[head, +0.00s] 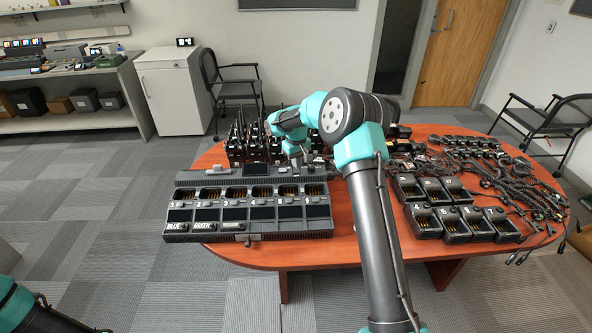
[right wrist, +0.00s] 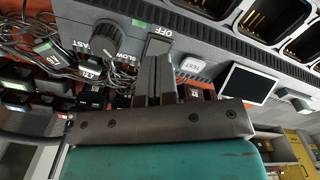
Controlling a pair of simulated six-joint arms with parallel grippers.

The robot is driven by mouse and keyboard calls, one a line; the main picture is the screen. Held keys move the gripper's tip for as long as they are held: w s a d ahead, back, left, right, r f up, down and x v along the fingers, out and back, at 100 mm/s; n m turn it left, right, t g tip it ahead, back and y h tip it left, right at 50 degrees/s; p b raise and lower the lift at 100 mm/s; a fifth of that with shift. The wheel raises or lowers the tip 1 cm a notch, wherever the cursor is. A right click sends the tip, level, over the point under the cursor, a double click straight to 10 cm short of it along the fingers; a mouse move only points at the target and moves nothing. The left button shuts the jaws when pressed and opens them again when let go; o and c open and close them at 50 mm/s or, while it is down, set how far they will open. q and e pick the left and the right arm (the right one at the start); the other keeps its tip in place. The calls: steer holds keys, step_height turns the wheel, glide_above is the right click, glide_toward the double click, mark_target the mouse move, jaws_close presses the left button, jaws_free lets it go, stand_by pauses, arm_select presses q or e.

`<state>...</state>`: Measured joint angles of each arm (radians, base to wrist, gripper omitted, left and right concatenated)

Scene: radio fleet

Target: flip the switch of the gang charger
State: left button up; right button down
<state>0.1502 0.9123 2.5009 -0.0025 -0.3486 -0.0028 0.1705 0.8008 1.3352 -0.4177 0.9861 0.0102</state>
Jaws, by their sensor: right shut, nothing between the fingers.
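The gang charger (head: 250,222) is a long dark grey unit on the left of the red-brown table, with a row of empty bays and a raised panel behind them. In the right wrist view its panel (right wrist: 215,50) carries a knob marked FAST and SLOW, and a dark switch (right wrist: 158,46) beside the word OFF. My right gripper (head: 302,164) is over the right end of the rear panel. Its fingers (right wrist: 158,62) are shut and empty, right at the switch and partly covering it. I cannot tell whether they touch. My left gripper is out of view.
Several upright radios (head: 250,146) stand behind the charger. Several small chargers (head: 445,210) and tangled cables (head: 500,175) fill the table's right side. BLUE and GREEN tags lie on the charger's front. A TEST button (right wrist: 192,66) and a small screen (right wrist: 248,83) sit beside the switch.

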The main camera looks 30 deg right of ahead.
mark_target(296, 173)
steer(key=shift+r, duration=1.95)
